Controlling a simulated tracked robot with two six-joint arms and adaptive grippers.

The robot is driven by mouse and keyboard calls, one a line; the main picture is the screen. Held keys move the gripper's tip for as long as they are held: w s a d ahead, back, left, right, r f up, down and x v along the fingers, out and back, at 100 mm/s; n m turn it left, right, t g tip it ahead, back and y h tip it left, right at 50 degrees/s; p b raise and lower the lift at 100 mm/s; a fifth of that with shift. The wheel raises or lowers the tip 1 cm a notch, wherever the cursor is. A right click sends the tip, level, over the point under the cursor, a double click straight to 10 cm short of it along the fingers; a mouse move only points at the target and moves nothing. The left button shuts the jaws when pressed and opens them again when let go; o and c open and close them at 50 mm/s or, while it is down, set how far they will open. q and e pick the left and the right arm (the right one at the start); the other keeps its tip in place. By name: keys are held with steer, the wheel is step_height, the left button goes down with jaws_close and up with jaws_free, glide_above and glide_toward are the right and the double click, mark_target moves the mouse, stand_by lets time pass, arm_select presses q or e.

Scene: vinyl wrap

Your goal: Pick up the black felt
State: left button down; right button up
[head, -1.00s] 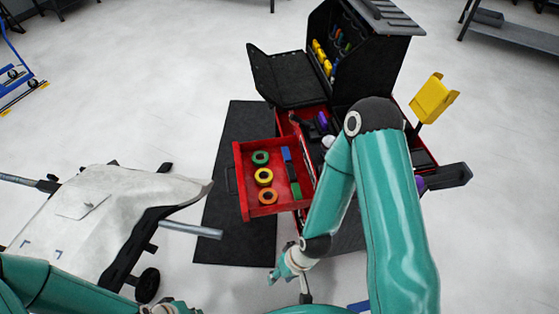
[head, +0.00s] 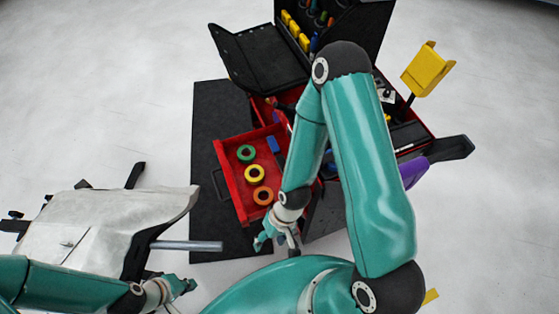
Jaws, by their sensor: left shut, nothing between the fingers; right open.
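The black felt does not show clearly now; the part of the open red drawer (head: 231,186) right of the tape rolls is largely hidden behind my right arm. A blue block (head: 273,144) shows there. My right gripper (head: 277,244) is open and empty, over the dark mat just in front of the drawer's near corner. My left gripper (head: 181,288) is low in the picture, below the pale-covered panel, shut and empty, apart from the drawer.
A green roll (head: 246,153), a yellow roll (head: 254,174) and an orange roll (head: 263,195) lie in the drawer. The red cart carries a black open case (head: 262,65) and a yellow holder (head: 428,70). A pale-covered panel on a stand (head: 110,222) is at left.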

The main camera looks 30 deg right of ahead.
steer(key=w+d+n+g+h+b, duration=0.1)
steer(key=w+d+g+h+b, duration=0.15)
steer(key=w+d+b, duration=0.85)
steer(key=w+d+r+t+h+b, duration=0.45)
steer(key=w+r+b, duration=0.5)
steer(key=b, duration=0.25)
steer(key=y+b, duration=0.1)
glide_above(282, 163)
steer(key=s+a, duration=0.1)
steer(key=a, duration=0.1)
steer(key=shift+g, duration=0.3)
steer(key=f, duration=1)
steer(key=shift+s+d+f, duration=0.1)
steer(key=shift+d+f, duration=0.1)
steer(key=shift+f, duration=0.15)
steer(key=shift+w+d+f, duration=0.15)
steer(key=shift+d+f, duration=0.1)
steer(key=shift+f, duration=0.65)
steer(key=shift+w+d+f, duration=0.15)
steer(key=shift+d+f, duration=0.05)
steer(key=shift+f, duration=0.65)
steer(key=shift+w+d+f, duration=0.15)
steer(key=shift+d+f, duration=0.1)
steer(key=shift+f, duration=0.65)
steer(key=c, duration=0.9)
